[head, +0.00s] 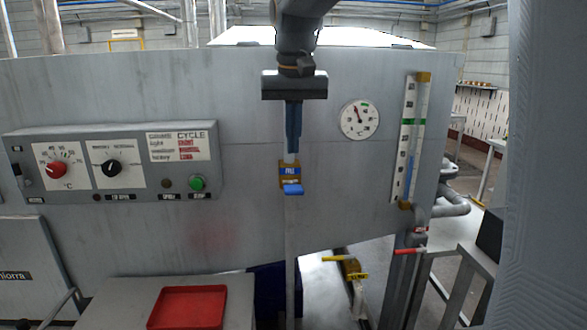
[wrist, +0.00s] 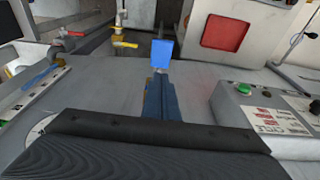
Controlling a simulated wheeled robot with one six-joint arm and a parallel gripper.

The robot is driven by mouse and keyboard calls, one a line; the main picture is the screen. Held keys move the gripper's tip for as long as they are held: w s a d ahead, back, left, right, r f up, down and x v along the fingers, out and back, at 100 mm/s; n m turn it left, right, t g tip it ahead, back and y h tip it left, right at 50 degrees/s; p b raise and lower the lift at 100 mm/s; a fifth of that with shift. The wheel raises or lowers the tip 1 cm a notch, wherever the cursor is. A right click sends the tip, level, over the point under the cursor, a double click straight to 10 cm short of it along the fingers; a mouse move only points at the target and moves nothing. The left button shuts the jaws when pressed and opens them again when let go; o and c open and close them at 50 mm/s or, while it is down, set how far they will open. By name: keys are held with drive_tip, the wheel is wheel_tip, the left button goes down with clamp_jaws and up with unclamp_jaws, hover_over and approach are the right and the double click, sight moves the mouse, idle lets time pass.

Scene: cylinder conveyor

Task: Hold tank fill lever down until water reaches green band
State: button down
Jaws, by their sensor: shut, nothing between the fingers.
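The fill lever (head: 292,189) has a blue handle on a brass body below a blue "FILL" label, on the grey panel. It also shows in the wrist view as a blue paddle (wrist: 162,53) just beyond my fingertips. My gripper (head: 292,150) points down in front of the panel, shut and empty, its tips just above the lever body. I cannot tell whether they touch it. The sight gauge (head: 411,140) is a tilted tube with a scale at the right. Its blue water column (head: 410,175) tops out below the green band (head: 413,121).
A control box (head: 112,163) with knobs and a green button (head: 197,183) juts out at the left. A round dial (head: 360,119) sits between my gripper and the gauge. Below are a red tray (head: 187,307) and valves with yellow (head: 338,258) and red (head: 410,251) handles.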

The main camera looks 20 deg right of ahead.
drive_tip(key=p, duration=0.2)
hover_over(293, 187)
drive_tip(key=f, duration=0.5)
drive_tip(key=shift+s+a+f, duration=0.1)
drive_tip(key=shift+s+f, duration=0.25)
drive_tip(key=shift+f, duration=0.05)
drive_tip(key=shift+s+f, duration=0.1)
drive_tip(key=shift+f, duration=0.85)
